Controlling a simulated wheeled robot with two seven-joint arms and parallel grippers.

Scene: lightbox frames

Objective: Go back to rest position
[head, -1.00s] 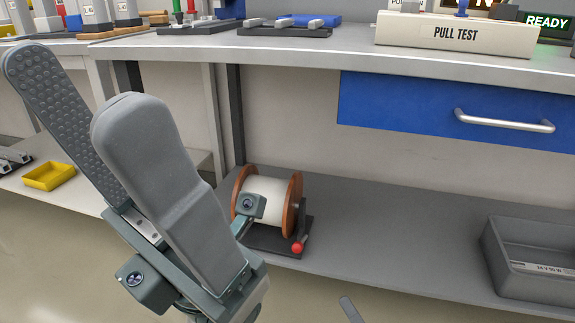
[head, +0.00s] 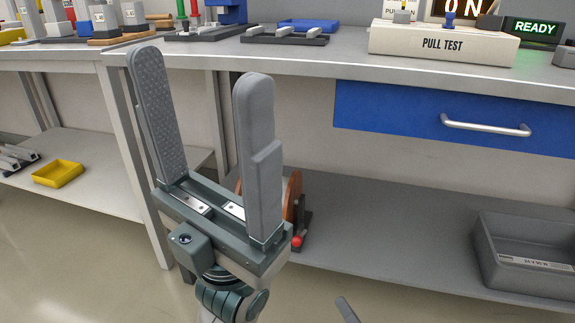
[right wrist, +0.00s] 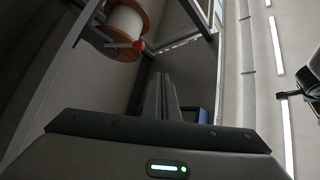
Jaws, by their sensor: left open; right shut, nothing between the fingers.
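My left gripper (head: 202,66) stands upright in the head view, left of centre. Its two grey fingers are wide apart with nothing between them, in front of the bench edge. My right gripper (right wrist: 160,80) shows in the right wrist view with its fingers together and nothing held. In the head view, only a grey sliver (head: 347,309) shows at the bottom edge, which seems to be its tip. Most of my right arm is out of view.
A workbench (head: 400,69) has a PULL TEST box (head: 443,45) and a blue drawer (head: 430,112). On the lower shelf (head: 390,215) are a cable spool (head: 294,195), mostly hidden behind my left gripper, and a grey bin (head: 525,262). A yellow tray (head: 58,174) sits left.

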